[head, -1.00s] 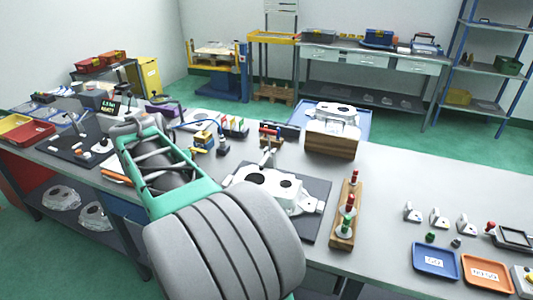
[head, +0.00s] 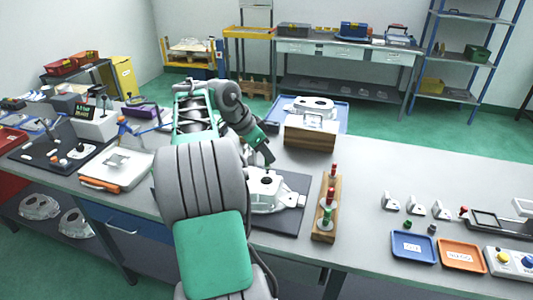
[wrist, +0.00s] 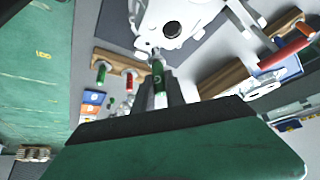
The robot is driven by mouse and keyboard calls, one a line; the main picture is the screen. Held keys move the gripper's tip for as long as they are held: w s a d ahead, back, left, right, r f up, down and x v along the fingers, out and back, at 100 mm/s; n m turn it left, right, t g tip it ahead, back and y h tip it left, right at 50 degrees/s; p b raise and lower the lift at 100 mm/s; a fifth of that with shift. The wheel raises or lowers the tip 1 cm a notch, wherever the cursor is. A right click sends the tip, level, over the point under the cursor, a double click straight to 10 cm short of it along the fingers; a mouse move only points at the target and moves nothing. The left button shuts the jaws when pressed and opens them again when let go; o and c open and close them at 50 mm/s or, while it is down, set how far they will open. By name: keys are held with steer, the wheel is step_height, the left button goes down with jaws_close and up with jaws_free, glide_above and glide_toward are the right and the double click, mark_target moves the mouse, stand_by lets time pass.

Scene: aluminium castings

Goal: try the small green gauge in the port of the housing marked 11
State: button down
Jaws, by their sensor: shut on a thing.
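My gripper (wrist: 160,96) is shut on a small green gauge (wrist: 157,76), whose metal end points towards a light metal housing (wrist: 188,14). In the head view my gripper (head: 268,158) is just above and behind this housing (head: 284,192), which lies on a dark mat (head: 296,226). The housing has a dark round bore (wrist: 172,28). The gauge's end is close to the housing's edge; I cannot tell whether they touch. A second housing (head: 314,105) stands at the back by a wooden block, with a pale plate on it. I cannot read the number 11 on either.
A wooden rack (head: 322,236) with red and green gauges stands right of the mat; it also shows in the wrist view (wrist: 113,60). A blue tray (head: 413,248) and an orange tray (head: 461,256) lie at right. The bench between rack and trays is mostly clear.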

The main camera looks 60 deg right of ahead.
mark_target(266, 166)
steer(key=shift+w+a+f+b, duration=0.1)
steer(key=shift+f+b, duration=2.35)
steer(key=shift+f, duration=0.45)
steer(key=shift+f+b, duration=1.45)
steer(key=shift+f, duration=0.55)
stand_by(1.6)
